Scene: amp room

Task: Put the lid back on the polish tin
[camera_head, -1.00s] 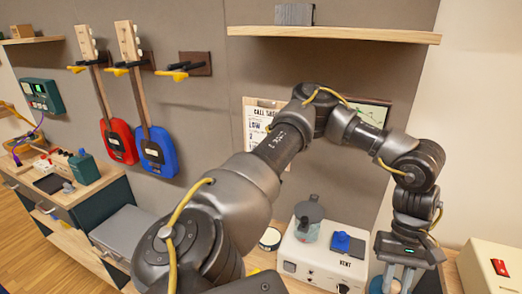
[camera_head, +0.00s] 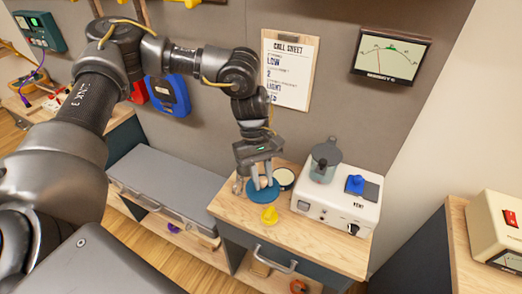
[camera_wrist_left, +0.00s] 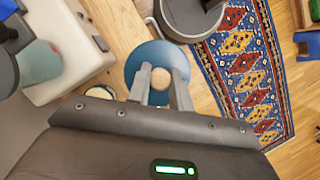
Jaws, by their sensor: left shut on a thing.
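My left gripper (camera_head: 258,184) is shut on the polish tin's lid (camera_head: 261,196), a blue disc with a pale wooden knob between the fingers. The lid also shows in the left wrist view (camera_wrist_left: 134,68), beyond the fingertips (camera_wrist_left: 161,86). The open polish tin (camera_head: 285,177), dark-rimmed with a cream inside, stands just right of and behind the lid in the head view, partly hidden. Part of the tin shows left of the fingers in the wrist view (camera_wrist_left: 99,91). The lid appears held above the worktop and beside the tin. My right gripper is not in view.
A white amp box (camera_head: 332,208) stands right of the tin, with a grey-lidded jar (camera_head: 325,160) and a blue knobbed piece (camera_head: 356,184) on top. A small yellow object (camera_head: 269,215) is at the worktop's (camera_head: 238,212) front edge. A grey bench lid (camera_head: 166,187) lies left.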

